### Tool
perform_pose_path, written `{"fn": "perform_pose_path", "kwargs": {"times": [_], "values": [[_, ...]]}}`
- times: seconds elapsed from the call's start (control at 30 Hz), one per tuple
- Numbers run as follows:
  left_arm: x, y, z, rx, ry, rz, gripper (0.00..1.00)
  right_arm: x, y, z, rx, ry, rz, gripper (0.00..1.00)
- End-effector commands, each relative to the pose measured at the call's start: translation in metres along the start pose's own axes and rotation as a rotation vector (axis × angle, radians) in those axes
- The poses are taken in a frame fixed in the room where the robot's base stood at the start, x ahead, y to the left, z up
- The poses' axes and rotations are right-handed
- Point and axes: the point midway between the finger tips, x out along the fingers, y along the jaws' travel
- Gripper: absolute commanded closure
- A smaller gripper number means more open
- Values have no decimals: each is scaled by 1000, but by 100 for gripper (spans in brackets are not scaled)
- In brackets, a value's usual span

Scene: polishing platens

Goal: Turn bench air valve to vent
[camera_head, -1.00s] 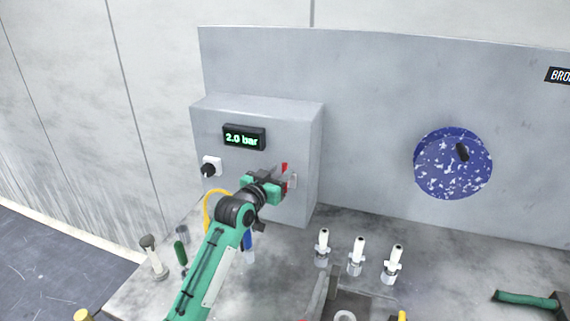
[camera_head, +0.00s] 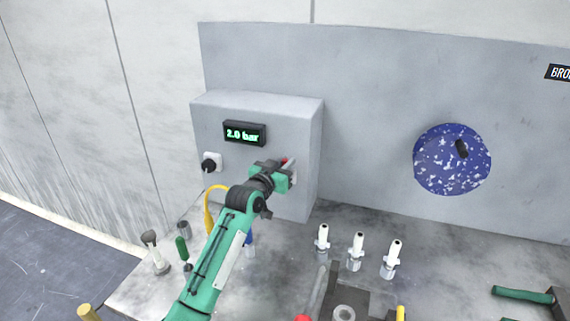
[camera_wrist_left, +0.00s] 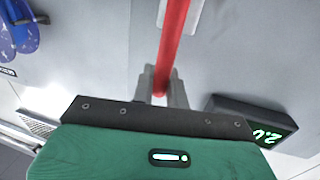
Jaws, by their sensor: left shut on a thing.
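The air valve's lever is a red bar (camera_wrist_left: 174,40) on the front of a grey box (camera_head: 225,190). In the head view only a small red part (camera_head: 285,161) shows, the rest being hidden by my gripper. My left gripper (camera_wrist_left: 160,85) is shut on the red lever, which runs between its grey fingers in the wrist view. A pale plate (camera_head: 293,174) shows behind the lever. The display (camera_head: 244,134) on the box reads 2.0 bar. My right gripper is not seen.
A black knob (camera_head: 209,165) and a yellow hose (camera_head: 209,208) are left of my arm. Several white-topped nozzles, one in the middle (camera_head: 357,248), stand on the bench (camera_head: 440,240). A blue speckled disc (camera_head: 440,175) hangs on the panel at right.

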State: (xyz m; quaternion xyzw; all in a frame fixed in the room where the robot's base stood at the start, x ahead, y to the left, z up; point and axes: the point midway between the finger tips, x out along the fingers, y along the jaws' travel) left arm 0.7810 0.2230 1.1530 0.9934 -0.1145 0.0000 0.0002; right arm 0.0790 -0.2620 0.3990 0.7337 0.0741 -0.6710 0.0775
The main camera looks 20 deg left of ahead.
Motion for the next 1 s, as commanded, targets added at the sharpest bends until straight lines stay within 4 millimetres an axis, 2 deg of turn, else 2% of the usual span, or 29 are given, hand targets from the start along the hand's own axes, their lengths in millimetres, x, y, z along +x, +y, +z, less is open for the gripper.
{"fn": "perform_pose_path", "kwargs": {"times": [0.27,0.43,1.0], "values": [[0,2,-1,40,-9,0,100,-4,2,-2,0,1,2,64],[2,9,-2,126,-26,2,100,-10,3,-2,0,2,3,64],[9,43,12,632,-125,1,100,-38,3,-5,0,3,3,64]]}}
